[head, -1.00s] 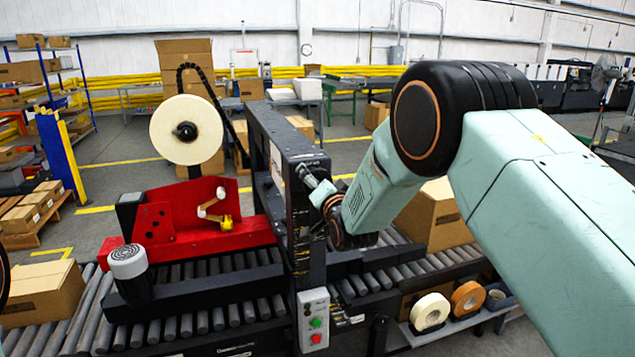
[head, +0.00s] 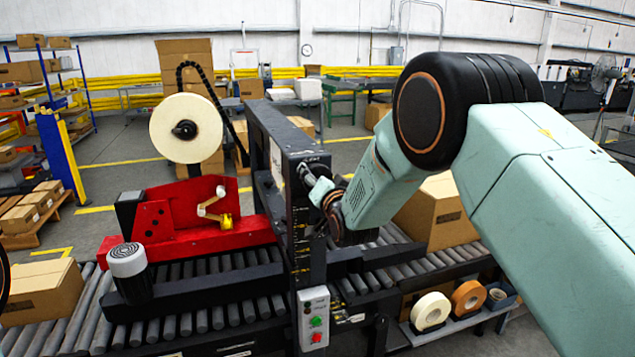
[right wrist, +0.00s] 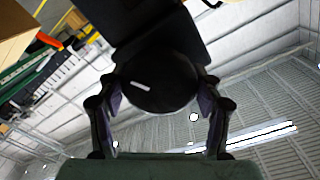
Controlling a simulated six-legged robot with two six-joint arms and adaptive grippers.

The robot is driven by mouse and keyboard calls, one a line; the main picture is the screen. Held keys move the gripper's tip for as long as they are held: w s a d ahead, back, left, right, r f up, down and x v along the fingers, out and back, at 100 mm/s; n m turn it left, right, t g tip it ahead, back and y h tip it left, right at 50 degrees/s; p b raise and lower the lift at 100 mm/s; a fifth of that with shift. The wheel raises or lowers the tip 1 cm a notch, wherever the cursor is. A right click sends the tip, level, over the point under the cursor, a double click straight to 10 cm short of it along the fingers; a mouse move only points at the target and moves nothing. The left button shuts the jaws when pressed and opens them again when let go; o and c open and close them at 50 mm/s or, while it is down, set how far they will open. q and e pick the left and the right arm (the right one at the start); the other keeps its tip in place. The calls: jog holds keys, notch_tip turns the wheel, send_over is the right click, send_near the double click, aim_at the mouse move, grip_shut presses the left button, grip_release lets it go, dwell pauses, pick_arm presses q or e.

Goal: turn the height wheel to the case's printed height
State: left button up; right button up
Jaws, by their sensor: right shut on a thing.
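The height wheel (right wrist: 165,92) is a dark round disc with a white mark in the right wrist view. My right gripper (right wrist: 160,100) is shut on it, one finger at each side. In the head view my right gripper (head: 313,184) is at the upper right side of the machine's black column (head: 305,262), and the wheel is mostly hidden. A scale with yellowish marks runs down the column, too small to read. A cardboard case (head: 440,212) sits on the rollers right of the column, partly behind my arm. Its print is unreadable. My left gripper is not in view.
A red tape head (head: 165,225) with a big cream roll (head: 186,128) stands left of the column. A control box (head: 314,320) with green and red buttons hangs on the front. Another carton (head: 42,292) lies on the rollers at left. Tape rolls (head: 430,312) sit on a low shelf.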

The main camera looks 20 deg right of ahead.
jog(key=n+b, duration=0.2)
jog(key=n, duration=0.2)
jog(key=shift+f+b, duration=0.1)
jog(key=shift+b, duration=0.25)
jog(key=shift+n+b, duration=1)
jog(key=shift+n, duration=1.3)
jog(key=o, duration=1.2)
jog(key=shift+c, duration=0.2)
jog(key=s, duration=1.2)
jog(key=shift+w, duration=0.15)
